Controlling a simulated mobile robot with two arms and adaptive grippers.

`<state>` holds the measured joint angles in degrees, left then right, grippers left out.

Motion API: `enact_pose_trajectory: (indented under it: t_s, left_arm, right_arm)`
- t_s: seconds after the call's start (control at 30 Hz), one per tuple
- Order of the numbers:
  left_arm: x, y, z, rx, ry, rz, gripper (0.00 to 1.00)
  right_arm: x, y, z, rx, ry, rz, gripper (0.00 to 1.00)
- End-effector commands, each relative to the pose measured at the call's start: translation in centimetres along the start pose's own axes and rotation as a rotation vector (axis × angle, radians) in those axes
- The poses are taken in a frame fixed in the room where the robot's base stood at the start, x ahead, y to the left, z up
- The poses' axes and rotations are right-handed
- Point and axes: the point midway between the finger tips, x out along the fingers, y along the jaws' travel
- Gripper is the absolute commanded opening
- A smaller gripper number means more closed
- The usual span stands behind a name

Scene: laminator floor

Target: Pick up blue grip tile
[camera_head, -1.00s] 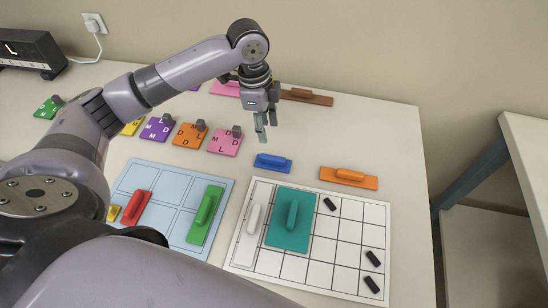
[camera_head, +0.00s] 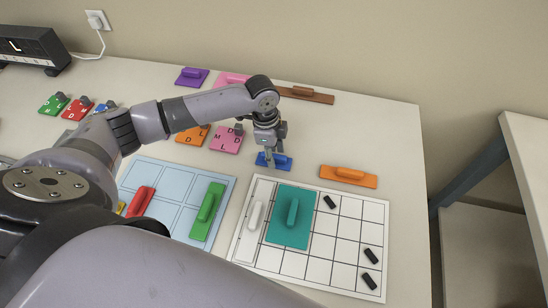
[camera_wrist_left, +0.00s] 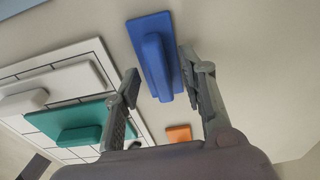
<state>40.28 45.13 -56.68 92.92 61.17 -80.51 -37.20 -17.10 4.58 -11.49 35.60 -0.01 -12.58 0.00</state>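The blue grip tile (camera_head: 283,162) lies on the table behind the white grid board, a flat blue plate with a raised grip bar. My left gripper (camera_head: 269,158) has come down over it and hides part of it. In the left wrist view the blue grip tile (camera_wrist_left: 157,60) shows its bar between the two spread fingers of my left gripper (camera_wrist_left: 160,85). The fingers are apart, with a gap on the side of the dark left finger; whether one touches the tile I cannot tell. My right gripper is not in view.
The white grid board (camera_head: 346,238) holds a teal tile (camera_head: 275,232) and several black pieces. An orange tile (camera_head: 348,175) lies right of the blue one. A pink lettered tile (camera_head: 226,142) lies to its left. A light blue board (camera_head: 176,178) holds red and green tiles.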

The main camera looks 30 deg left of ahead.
Motion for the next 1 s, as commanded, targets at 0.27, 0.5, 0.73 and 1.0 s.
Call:
enact_pose_trajectory:
  t_s: [0.27,0.5,0.73,1.0]
  left_arm:
    - [-0.01,0.00,-0.01,0.000,0.000,0.000,0.30]
    - [-0.03,0.00,0.00,0.000,0.000,0.000,0.14]
    - [-0.04,0.00,0.00,0.000,0.000,0.000,0.00]
    - [-0.05,-0.01,0.00,0.000,0.000,0.000,0.00]
  right_arm:
    - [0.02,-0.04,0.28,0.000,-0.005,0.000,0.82]
    - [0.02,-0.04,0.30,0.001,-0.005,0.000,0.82]
    - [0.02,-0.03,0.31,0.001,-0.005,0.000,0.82]
    - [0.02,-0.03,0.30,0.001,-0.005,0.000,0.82]
